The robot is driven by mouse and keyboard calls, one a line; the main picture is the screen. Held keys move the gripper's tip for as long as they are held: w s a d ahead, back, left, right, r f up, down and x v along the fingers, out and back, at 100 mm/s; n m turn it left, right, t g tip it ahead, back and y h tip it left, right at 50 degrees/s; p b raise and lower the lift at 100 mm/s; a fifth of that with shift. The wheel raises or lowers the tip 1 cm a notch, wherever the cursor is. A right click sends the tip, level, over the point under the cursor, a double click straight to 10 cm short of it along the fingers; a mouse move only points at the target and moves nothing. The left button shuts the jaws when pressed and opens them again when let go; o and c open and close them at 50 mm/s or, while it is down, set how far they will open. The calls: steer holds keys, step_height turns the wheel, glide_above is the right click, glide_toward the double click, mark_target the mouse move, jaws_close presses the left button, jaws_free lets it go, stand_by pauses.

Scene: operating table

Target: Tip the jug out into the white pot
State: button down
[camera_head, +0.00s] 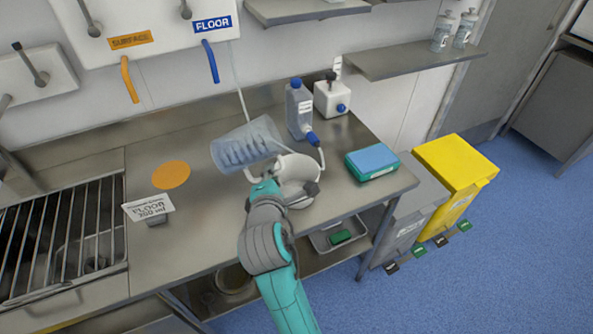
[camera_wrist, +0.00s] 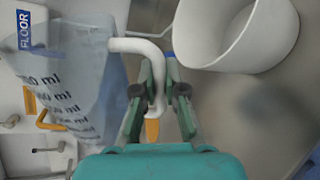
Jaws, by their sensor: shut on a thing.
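The clear graduated jug (camera_head: 243,146) is tilted well over in the head view, up and to the left of the white pot (camera_head: 297,172). The jug (camera_wrist: 65,85) fills the left of the wrist view, with "ml" marks on its wall. My gripper (camera_wrist: 158,88) is shut on the jug's white handle (camera_wrist: 135,46). In the head view my gripper (camera_head: 264,187) is in front of the pot's left side and hides part of it. The pot (camera_wrist: 235,40) shows its open mouth at the upper right of the wrist view. I cannot tell what the jug holds.
A blue-capped bottle (camera_head: 299,110) and a white container (camera_head: 332,98) stand behind the pot. A teal and blue box (camera_head: 371,162) is to its right. An orange disc (camera_head: 171,174) and a sign (camera_head: 149,208) are on the left of the steel counter (camera_head: 200,235).

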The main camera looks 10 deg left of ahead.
steer(key=shift+a+f+m, duration=0.15)
steer(key=shift+f+m, duration=0.1)
steer(key=shift+m, duration=0.15)
steer(key=shift+w+d+r+m+y, duration=0.1)
steer(key=shift+d+r+m+y, duration=0.35)
steer(key=shift+m, duration=0.25)
stand_by(2.1)
steer(key=shift+a+r+m+y, duration=0.25)
steer(key=shift+m+y, duration=0.1)
steer(key=shift+m, duration=0.25)
stand_by(1.7)
steer(key=shift+a+f+m+y, duration=0.1)
steer(key=shift+f+m+y, duration=0.1)
steer(key=shift+m+y, duration=0.1)
stand_by(0.7)
